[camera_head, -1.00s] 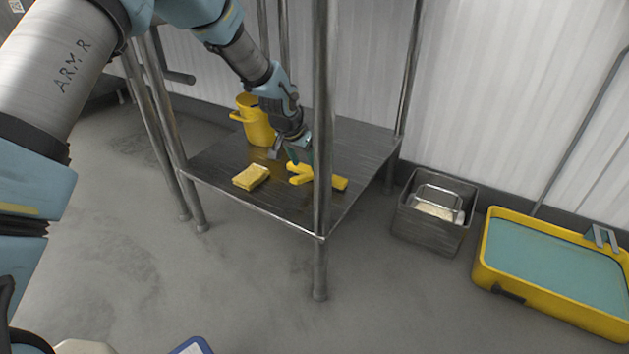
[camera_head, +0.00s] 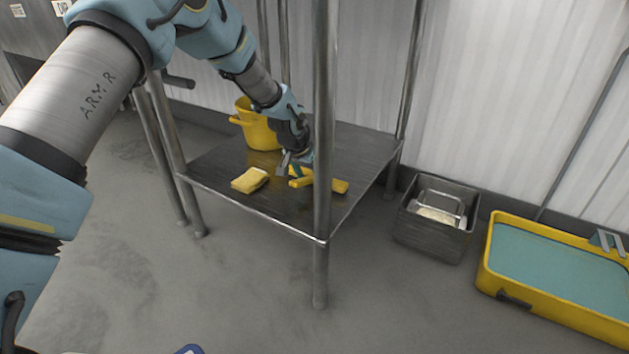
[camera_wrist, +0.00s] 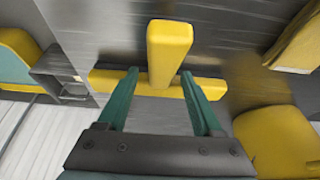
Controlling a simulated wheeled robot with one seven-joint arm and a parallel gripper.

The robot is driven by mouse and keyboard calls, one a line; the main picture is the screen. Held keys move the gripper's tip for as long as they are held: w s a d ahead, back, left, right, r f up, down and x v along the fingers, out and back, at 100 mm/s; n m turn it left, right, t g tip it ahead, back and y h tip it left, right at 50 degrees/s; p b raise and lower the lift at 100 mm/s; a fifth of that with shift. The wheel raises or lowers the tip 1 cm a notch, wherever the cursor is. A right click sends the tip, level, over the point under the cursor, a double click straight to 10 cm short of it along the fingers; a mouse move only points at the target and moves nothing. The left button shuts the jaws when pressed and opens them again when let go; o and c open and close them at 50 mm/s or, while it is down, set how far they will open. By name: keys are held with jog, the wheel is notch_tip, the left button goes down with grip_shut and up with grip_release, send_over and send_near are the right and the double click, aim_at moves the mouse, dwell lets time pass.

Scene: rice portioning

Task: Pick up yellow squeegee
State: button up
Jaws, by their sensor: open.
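The yellow squeegee (camera_head: 338,185) lies on the lower metal shelf, partly hidden behind the front post in the head view. In the wrist view it is a T shape, with its handle (camera_wrist: 168,55) pointing away from my gripper and its crossbar running sideways. My gripper (camera_head: 297,166) is low over the shelf at the squeegee. In the wrist view my gripper (camera_wrist: 159,78) is open, with its two green fingers apart on either side of the handle's line, near the crossbar. I cannot tell whether the fingers touch the squeegee.
A yellow sponge-like block (camera_head: 250,180) lies left of the squeegee on the shelf (camera_head: 270,205). A yellow pot (camera_head: 258,130) stands behind. Metal posts (camera_head: 322,120) rise at the shelf corners. A metal bin (camera_head: 432,238) and a yellow tray (camera_head: 515,291) stand on the floor at right.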

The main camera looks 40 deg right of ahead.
jog(key=shift+f, duration=0.15)
jog(key=shift+c, duration=0.2)
grip_shut()
dwell(0.5)
